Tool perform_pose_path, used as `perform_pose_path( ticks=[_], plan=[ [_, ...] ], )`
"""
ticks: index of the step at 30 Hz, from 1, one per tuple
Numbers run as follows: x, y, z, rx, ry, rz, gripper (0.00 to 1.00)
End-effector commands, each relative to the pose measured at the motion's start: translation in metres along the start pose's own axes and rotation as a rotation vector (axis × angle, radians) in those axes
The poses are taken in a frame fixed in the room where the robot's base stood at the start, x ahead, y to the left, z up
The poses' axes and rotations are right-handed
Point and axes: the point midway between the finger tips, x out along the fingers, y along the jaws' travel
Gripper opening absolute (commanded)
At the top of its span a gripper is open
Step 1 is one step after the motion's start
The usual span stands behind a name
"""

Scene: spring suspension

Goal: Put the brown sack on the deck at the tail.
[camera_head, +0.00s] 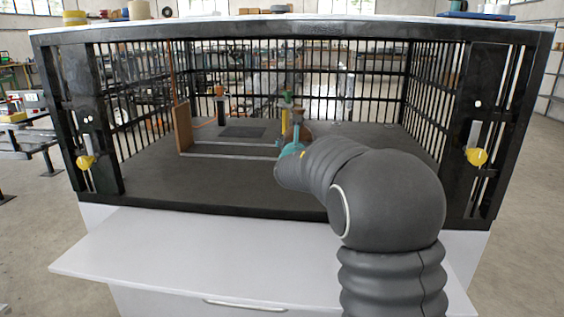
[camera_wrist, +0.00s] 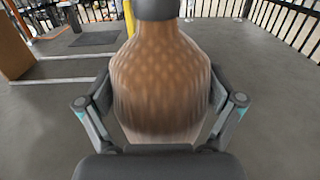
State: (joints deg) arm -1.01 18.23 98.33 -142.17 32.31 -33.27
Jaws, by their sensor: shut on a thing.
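My gripper (camera_wrist: 160,110) is shut on the brown sack (camera_wrist: 160,75), with one finger on each side of it in the wrist view. The sack is dotted brown, widens downward from a narrow neck, and has a dark grey top. It looks upright; the wrist view does not clearly show whether its base touches anything. In the head view my gripper (camera_head: 292,150) is inside the barred enclosure, and the brown sack (camera_head: 302,131) shows just beyond it, partly hidden. I cannot tell which surface is the deck at the tail.
A brown upright panel (camera_head: 183,126) stands at left, with pale strips (camera_head: 233,156) running from it across the grey floor (camera_head: 210,185). A dark flat plate (camera_head: 243,131) lies behind. A yellow post (camera_wrist: 130,18) stands close behind the sack. Black bars (camera_head: 425,90) enclose the sides and back.

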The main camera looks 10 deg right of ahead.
Motion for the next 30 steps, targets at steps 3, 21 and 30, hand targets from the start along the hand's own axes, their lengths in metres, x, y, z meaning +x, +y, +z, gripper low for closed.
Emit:
perform_pose_path(
  ticks=[3, 21, 30],
  plan=[
    [0.002, 0.022, -0.010, 0.001, -0.002, 0.002, 0.23],
    [0.005, 0.053, -0.053, -0.001, -0.002, -0.002, 0.23],
    [0.005, 0.053, -0.069, 0.002, -0.006, -0.002, 0.23]
  ],
)
